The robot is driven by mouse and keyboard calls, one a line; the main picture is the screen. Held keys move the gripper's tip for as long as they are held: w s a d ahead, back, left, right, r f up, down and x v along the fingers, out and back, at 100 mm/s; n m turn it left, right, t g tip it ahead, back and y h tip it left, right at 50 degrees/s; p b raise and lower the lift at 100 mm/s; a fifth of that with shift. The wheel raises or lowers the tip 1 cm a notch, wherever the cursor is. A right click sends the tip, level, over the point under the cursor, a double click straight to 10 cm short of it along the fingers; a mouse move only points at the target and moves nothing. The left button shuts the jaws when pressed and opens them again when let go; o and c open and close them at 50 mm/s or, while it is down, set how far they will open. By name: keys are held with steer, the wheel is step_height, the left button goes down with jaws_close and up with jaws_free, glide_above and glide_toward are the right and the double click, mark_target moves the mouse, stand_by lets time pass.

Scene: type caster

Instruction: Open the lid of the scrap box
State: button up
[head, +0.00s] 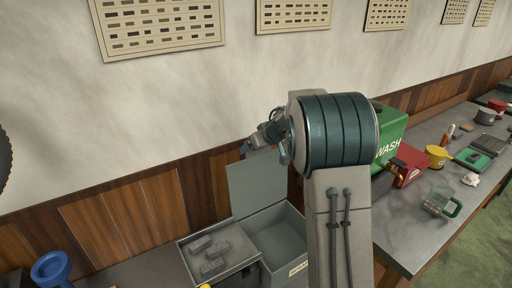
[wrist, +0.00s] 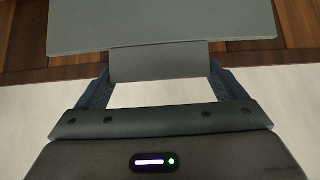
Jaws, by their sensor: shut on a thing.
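The scrap box (head: 297,266) is a grey box with a small label on its front. Its grey lid (head: 255,184) stands raised, close to upright, at the back of the box, and the right compartment is open and looks empty inside. My gripper (head: 247,149) is at the lid's top edge, partly hidden by my arm. In the wrist view, my gripper (wrist: 158,67) is shut on a grey tab on the edge of the lid (wrist: 160,25), with one finger on each side.
A tray with grey pieces (head: 215,254) lies left of the opening. A blue funnel-like thing (head: 52,268) stands at lower left. The right bench holds a green WASH can (head: 388,128), a red box (head: 409,166) and a glass mug (head: 439,204). The wall is close behind.

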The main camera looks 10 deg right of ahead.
steer(key=shift+w+a, duration=0.2)
steer(key=shift+w, duration=0.15)
stand_by(0.3)
steer(key=o, duration=1.1)
steer(key=shift+d, duration=0.1)
steer(key=v, duration=1.4)
steer(key=shift+w+r, duration=0.1)
steer(key=shift+w, duration=0.05)
